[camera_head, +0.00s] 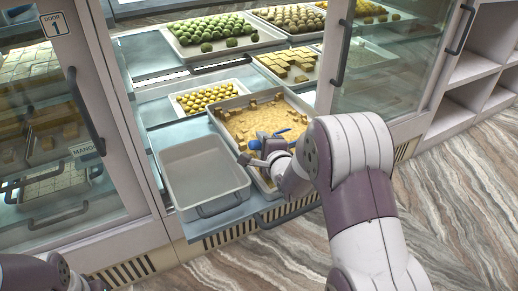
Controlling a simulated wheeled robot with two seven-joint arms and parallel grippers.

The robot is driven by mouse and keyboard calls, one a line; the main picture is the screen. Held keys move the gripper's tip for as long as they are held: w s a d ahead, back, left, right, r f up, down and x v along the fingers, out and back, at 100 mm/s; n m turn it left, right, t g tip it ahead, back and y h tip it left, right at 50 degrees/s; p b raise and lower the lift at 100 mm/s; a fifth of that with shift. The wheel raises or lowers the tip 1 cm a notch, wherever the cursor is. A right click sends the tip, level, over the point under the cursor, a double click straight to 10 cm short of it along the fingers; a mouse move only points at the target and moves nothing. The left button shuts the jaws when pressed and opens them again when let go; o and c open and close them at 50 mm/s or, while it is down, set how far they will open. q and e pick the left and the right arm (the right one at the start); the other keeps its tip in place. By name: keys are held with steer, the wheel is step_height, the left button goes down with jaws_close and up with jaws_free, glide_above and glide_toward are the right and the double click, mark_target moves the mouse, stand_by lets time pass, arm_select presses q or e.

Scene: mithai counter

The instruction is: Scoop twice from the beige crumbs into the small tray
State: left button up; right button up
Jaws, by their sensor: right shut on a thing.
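The beige crumbs (262,124) fill a shallow tray (218,128) on the pulled-out shelf, with some cube-shaped pieces at its far edge. The small tray (203,172) is grey, deep and empty, with a dark handle at its front, just left of the crumbs. My right gripper (262,153) is over the near part of the crumb tray, shut on a scoop with blue parts (281,133). My wrist partly hides the scoop, and I cannot tell whether it holds crumbs.
A tray of yellow balls (205,97), a tray of green balls (212,36) and a tray of yellow squares (290,62) stand behind. Glass doors (70,120) (385,60) flank the opening. Striped floor (455,215) lies at the right.

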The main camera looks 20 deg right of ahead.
arm_select(q)
step_height(320, 180, up, 10)
steer(key=p, duration=0.7)
steer(key=shift+f, duration=0.15)
arm_select(e)
steer(key=r, duration=0.3)
steer(key=a+r, duration=0.1)
steer(key=r, duration=0.3)
steer(key=a+r, duration=0.1)
steer(key=r, duration=0.3)
steer(key=shift+s+a+r, duration=0.1)
steer(key=shift+a+r, duration=0.05)
